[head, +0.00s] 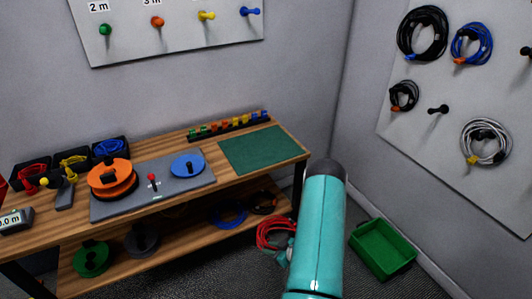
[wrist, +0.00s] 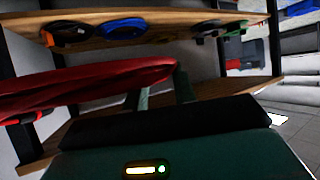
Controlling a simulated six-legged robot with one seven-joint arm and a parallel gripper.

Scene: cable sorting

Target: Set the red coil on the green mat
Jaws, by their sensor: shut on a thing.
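The red coil (head: 272,232) shows at the right end of the bench's lower shelf level, just left of my arm. My gripper (head: 284,251) is partly hidden behind my teal arm and is shut on this coil. In the wrist view the red coil (wrist: 90,88) stretches out to the left, and my gripper's fingers (wrist: 164,84) meet its right end. The green mat (head: 264,149) lies flat and bare on the right end of the bench top, above and behind the coil.
The wooden bench's lower shelf (head: 185,250) holds a blue coil (head: 229,214), a black coil (head: 263,202) and reels. A grey board (head: 120,204) with orange and blue reels lies left of the mat. A connector rack (head: 229,127) stands behind. A green bin (head: 383,250) is on the floor.

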